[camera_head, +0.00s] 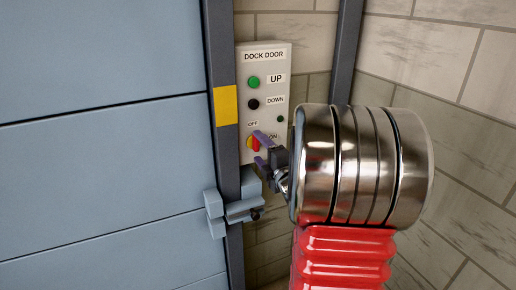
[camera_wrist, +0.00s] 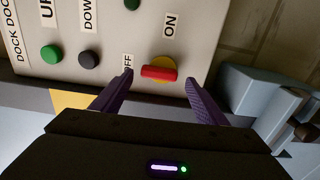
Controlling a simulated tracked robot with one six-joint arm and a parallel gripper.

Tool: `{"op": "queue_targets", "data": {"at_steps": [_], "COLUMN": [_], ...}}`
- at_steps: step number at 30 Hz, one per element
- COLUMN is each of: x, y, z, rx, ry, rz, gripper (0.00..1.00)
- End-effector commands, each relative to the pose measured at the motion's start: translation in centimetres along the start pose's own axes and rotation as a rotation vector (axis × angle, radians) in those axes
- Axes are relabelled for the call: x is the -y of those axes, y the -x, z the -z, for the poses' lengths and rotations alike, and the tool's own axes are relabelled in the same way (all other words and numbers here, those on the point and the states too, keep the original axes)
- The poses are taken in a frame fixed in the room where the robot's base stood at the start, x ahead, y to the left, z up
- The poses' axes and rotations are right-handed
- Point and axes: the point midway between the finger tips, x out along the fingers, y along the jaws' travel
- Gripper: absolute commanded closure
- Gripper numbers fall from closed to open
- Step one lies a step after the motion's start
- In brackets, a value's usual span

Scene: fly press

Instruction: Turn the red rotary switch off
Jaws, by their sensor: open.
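The red rotary switch (camera_head: 256,145) sits on a yellow disc low on the grey control panel (camera_head: 247,80). In the wrist view its red bar handle (camera_wrist: 158,73) lies level in the picture, with its left end towards the partly hidden OFF label (camera_wrist: 127,62); the ON label (camera_wrist: 171,24) is off to the side, above the bar. My gripper (camera_head: 258,148) is open at the switch. In the wrist view my gripper (camera_wrist: 159,78) has one purple fingertip beyond each end of the bar, with visible gaps. In the head view the fingers partly hide the switch.
Above the switch are a green UP button (camera_head: 254,82), a black DOWN button (camera_head: 253,104) and a small dark green lamp (camera_head: 280,119). A grey-blue latch bracket (camera_head: 240,208) juts out below the panel. A blue door (camera_head: 105,140) stands left, a tiled wall (camera_head: 450,50) right.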

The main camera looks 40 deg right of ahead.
Motion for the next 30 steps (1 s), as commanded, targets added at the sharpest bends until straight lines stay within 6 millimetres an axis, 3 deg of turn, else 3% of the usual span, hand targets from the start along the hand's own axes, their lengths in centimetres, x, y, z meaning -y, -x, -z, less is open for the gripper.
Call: {"op": "queue_targets", "data": {"at_steps": [18,23,30], "x": [0.1,0.1,0.1], "y": [10.3,11.5,11.7], "z": [-0.1,0.0,0.1], "rx": [0.001,0.000,-0.002], "ry": [0.001,0.001,0.001], "rz": [0.000,0.001,0.001], "gripper": [0.33,0.33,0.33]}}
